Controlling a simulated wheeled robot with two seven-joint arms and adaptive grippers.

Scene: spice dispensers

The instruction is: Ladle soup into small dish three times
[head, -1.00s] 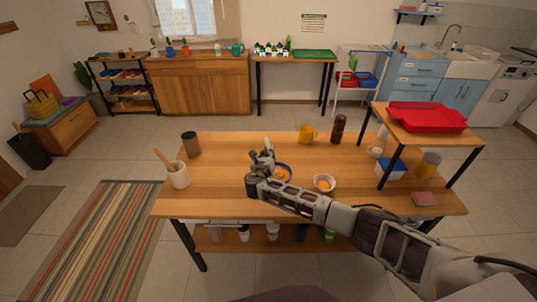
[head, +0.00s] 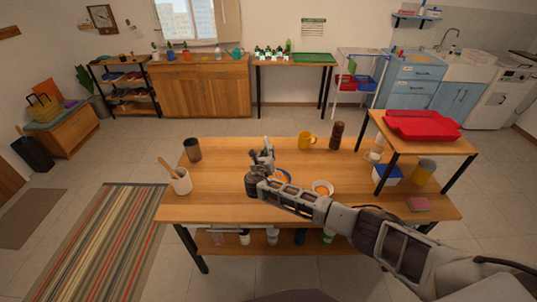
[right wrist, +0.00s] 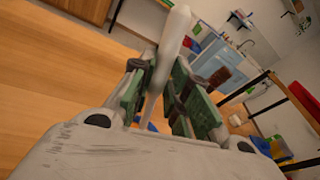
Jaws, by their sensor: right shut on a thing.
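My right gripper (head: 264,157) is over the middle of the wooden table, shut on the pale handle of a ladle. The handle (right wrist: 170,50) stands up between the fingers in the right wrist view. The ladle's bowl end is hidden. A blue-rimmed bowl (head: 287,179) with orange soup is just below and right of the gripper, partly covered by it. A small white dish (head: 331,187) with some orange in it stands to its right, its near edge close to my forearm. My left gripper is not in view.
On the wooden table (head: 225,205) are a crock with a wooden spoon (head: 181,183), a dark cup (head: 192,150), a yellow mug (head: 306,141) and a brown shaker (head: 336,135). A small raised stand with a red tray (head: 424,126) occupies the right end. The front left is clear.

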